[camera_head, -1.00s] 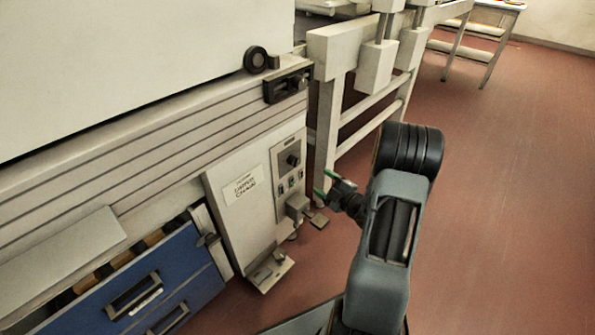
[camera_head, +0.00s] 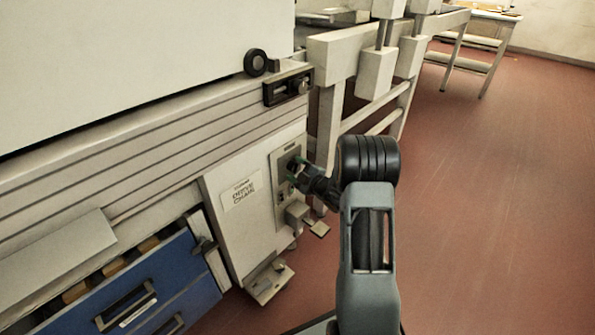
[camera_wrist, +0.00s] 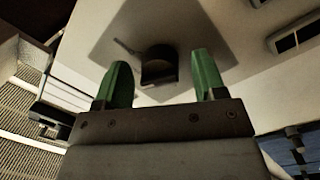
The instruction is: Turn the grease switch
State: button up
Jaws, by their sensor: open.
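The grease switch is a dark knob (camera_wrist: 159,66) on a grey plate (camera_wrist: 110,50) in the wrist view. My gripper (camera_wrist: 160,82) is open, with its two green fingertips on either side of the knob in the picture. I cannot tell whether the fingertips touch it or how much depth is left between them. In the head view my gripper (camera_head: 294,172) is at the small control panel (camera_head: 281,202) on the pale cabinet, and it covers most of the knob there.
A sign reading "DRIVE CHAIN" (camera_head: 241,194) is left of the panel. A small box (camera_head: 297,212) and a pedal-like plate (camera_head: 319,229) jut out below. A blue drawer unit (camera_head: 180,270) stands at lower left. Red floor (camera_head: 480,200) is open to the right.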

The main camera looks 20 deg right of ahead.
jog(key=c, duration=0.9)
jog(key=shift+m, duration=0.4)
jog(key=m+p, duration=0.2)
jog(key=m, duration=0.2)
jog(key=shift+r+g+p, duration=0.1)
jog(key=shift+g+p, duration=0.2)
jog(key=shift+p, duration=0.1)
jog(key=shift+m+p, duration=0.95)
jog(key=shift+m, duration=0.85)
jog(key=shift+a, duration=0.1)
